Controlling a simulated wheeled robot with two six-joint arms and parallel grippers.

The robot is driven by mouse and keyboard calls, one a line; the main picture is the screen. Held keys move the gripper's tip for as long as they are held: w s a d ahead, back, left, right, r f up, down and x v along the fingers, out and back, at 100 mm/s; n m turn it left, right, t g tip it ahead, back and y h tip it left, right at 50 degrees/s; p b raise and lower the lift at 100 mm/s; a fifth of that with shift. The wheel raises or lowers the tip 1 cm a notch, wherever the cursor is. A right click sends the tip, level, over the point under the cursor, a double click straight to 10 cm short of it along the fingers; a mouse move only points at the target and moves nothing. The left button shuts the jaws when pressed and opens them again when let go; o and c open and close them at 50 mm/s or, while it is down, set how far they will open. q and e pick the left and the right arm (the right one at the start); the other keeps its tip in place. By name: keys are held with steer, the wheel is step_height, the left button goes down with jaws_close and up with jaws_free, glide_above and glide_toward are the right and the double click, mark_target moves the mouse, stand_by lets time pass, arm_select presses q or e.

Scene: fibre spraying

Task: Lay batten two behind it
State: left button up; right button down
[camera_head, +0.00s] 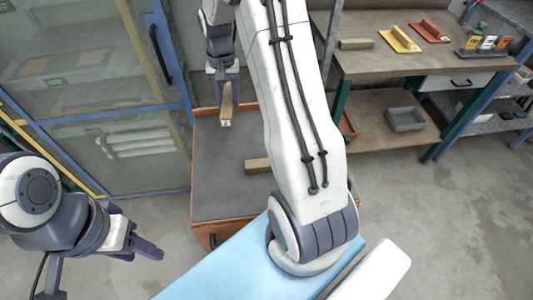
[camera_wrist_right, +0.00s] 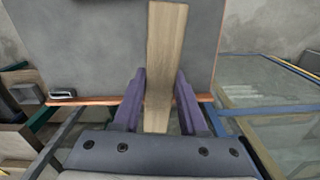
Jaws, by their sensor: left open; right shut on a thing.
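My right gripper (camera_head: 224,74) is shut on a wooden batten (camera_head: 227,104) and holds it above the far part of the grey-topped, orange-rimmed cart (camera_head: 222,178). The batten's near end carries a small mark that I cannot read. In the right wrist view, the batten (camera_wrist_right: 165,60) runs lengthwise between the purple fingers (camera_wrist_right: 158,90) of that gripper. Another batten (camera_head: 257,166) lies on the cart top, nearer to me; my right arm hides its right part. My left gripper (camera_head: 148,247) is open and empty, left of the cart over the floor.
A wooden bench (camera_head: 385,62) at the back right bears another batten (camera_head: 356,44), a yellow tray (camera_head: 400,39), a red tray (camera_head: 429,31) and a holder with coloured cards (camera_head: 484,48). A glass cabinet with a blue frame (camera_head: 180,60) stands left of the cart. The cart's left part is clear.

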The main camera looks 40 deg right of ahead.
steer(key=s+d+f+m, duration=0.2)
steer(key=d+m, duration=0.6)
steer(key=d, duration=0.1)
steer(key=s+d+f+m, duration=0.1)
steer(key=d+f+m, duration=0.1)
steer(key=d+m, duration=0.7)
steer(key=s+a+f, duration=0.1)
steer(key=a+f, duration=0.1)
steer(key=a, duration=0.1)
steer(key=s+a+f+p, duration=0.1)
steer(key=a+f, duration=0.1)
steer(key=a, duration=0.1)
steer(key=s+a+f+p, duration=0.1)
steer(key=s+a+f, duration=0.1)
steer(key=a+f, duration=0.1)
steer(key=shift+a, duration=0.45)
step_height(320, 180, down, 4)
steer(key=shift+r+p, duration=0.1)
steer(key=shift+p, duration=0.3)
steer(key=shift+f, duration=0.2)
steer(key=shift+f, duration=0.2)
steer(key=shift+c, duration=2.2)
jaws_free()
